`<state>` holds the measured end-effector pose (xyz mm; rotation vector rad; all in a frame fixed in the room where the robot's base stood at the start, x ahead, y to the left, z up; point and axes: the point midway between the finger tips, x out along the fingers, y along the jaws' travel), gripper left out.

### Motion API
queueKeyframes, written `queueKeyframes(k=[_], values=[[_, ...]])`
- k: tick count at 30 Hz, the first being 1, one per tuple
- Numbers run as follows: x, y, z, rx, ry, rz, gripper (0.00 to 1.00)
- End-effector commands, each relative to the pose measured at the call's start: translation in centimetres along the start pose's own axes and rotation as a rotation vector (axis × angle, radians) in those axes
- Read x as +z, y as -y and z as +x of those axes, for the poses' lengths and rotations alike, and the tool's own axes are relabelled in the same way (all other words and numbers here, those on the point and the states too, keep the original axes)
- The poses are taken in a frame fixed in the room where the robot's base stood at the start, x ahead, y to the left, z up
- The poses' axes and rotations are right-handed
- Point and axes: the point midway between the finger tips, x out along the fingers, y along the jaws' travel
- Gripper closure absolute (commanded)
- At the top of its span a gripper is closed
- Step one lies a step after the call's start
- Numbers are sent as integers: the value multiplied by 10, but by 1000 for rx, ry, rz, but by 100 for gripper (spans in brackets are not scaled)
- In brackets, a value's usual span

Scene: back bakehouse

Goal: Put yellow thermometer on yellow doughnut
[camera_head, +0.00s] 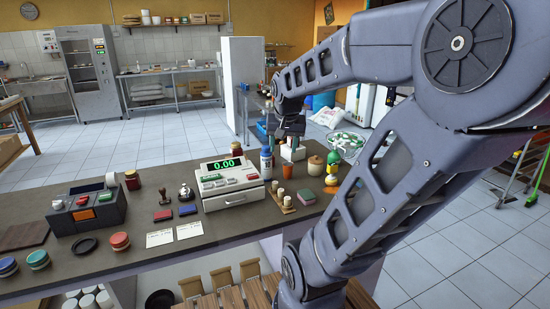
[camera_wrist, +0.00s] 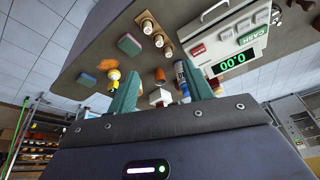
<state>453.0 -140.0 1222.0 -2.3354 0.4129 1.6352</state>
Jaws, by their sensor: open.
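I cannot make out a yellow thermometer or a yellow doughnut in either view. My gripper (camera_head: 285,135) is above the far side of the dark counter (camera_head: 140,240), behind the cash register and the blue-and-white bottle. In the wrist view my gripper (camera_wrist: 160,88) has its two teal fingers apart, with nothing held between them. A small yellow item (camera_wrist: 114,76) shows just left of the left finger in the wrist view; it appears to be the yellow and green bottle (camera_head: 332,165) on the counter. My arm hides part of the counter's right end.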

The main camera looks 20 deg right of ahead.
Motion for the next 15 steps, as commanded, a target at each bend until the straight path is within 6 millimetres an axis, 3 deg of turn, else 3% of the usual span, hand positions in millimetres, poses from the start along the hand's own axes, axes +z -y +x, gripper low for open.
queueKeyframes(k=[6,10,15], values=[[55,20,-23,-64,-34,-239,49],[75,26,-29,-83,-45,-330,49],[86,28,-31,-92,-51,-377,49]])
